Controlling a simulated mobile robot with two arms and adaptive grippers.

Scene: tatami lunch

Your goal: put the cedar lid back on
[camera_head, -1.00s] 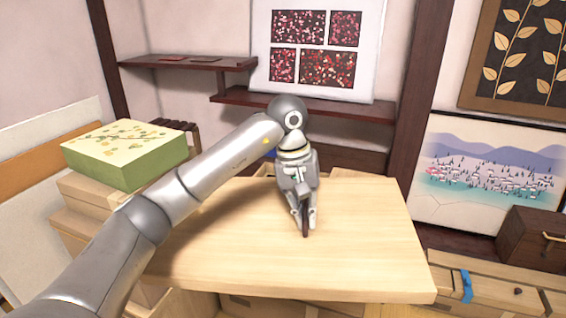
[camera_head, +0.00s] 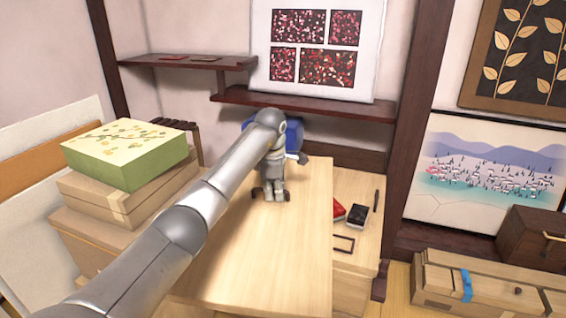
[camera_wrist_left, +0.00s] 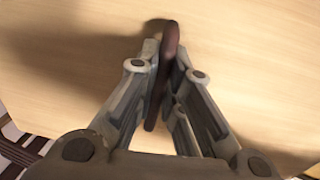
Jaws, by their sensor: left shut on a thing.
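The cedar lid (camera_head: 235,270) is a wide, pale wooden board with a dark brown handle, which shows in the left wrist view (camera_wrist_left: 168,72). My left gripper (camera_head: 270,196) points down at the board in the head view. In the left wrist view its fingers (camera_wrist_left: 165,65) are shut on the handle from both sides. The board lies to the left of an open wooden box (camera_head: 352,287), covering part of it. The contact between board and box is hidden. My right gripper is not in view.
Inside the box's uncovered part lie a red item (camera_head: 339,209), a black case (camera_head: 358,215) and a dark stick (camera_head: 376,200). Stacked cartons with a green patterned box (camera_head: 125,150) stand at left. A low wooden box (camera_head: 440,285) stands at right. Dark shelves (camera_head: 300,104) are behind.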

